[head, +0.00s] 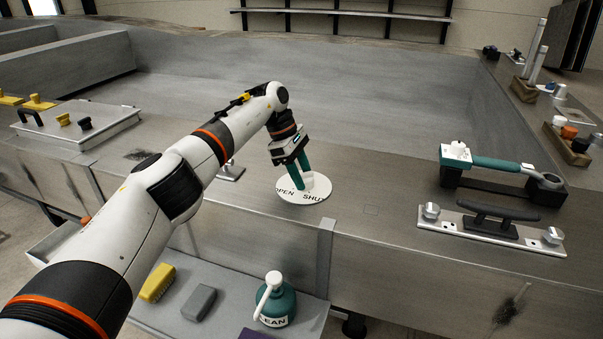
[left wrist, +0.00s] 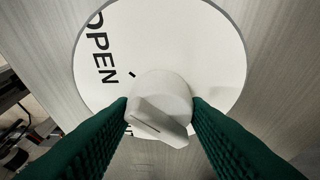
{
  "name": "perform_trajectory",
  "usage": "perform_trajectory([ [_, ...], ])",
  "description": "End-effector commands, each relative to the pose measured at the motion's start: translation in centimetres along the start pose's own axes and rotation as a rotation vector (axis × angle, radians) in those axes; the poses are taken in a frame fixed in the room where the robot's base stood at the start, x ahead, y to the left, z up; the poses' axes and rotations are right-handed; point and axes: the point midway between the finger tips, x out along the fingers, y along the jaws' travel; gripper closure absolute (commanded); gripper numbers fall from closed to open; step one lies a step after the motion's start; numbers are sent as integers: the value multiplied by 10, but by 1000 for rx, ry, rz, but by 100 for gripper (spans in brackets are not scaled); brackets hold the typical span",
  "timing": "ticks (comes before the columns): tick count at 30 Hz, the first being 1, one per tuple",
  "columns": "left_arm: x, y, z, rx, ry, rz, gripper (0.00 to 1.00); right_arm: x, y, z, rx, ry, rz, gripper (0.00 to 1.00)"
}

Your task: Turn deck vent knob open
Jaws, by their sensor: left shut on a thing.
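The deck vent knob (left wrist: 160,108) is white, with a raised bar and a dark line on it, set on a round white plate (left wrist: 205,50). The plate reads OPEN and SHUT in the head view (head: 311,199). In the left wrist view OPEN is at the left, with a short black tick near the knob; the other word is mostly hidden by a finger. The bar slants from upper left to lower right. My left gripper (head: 301,182) comes down from above, its green fingers on both sides of the knob, shut on it. My right gripper is out of view.
A teal-handled tool (head: 497,164) rests on a black stand at right, behind a black cleat (head: 486,215). A teal bottle (head: 277,302), yellow brush (head: 157,283) and grey block (head: 199,303) sit on a lower shelf. A hatch lid (head: 75,125) is at left.

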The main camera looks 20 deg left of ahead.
Motion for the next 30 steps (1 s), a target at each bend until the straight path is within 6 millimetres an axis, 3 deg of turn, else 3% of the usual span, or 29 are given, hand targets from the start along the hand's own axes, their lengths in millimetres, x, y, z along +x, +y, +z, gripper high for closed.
perform_trajectory([
  [3,-1,0,0,2,0,-3,80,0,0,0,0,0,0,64],
  [4,-1,0,0,2,0,-3,54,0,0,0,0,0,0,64],
  [8,-1,0,0,1,0,-3,36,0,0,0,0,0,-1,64],
  [20,-10,-1,0,0,0,-3,36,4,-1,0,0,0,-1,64],
  [26,-48,-1,0,-1,-1,-6,36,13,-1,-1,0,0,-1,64],
  [30,-86,-1,-3,-2,0,-4,36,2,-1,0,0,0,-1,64],
])
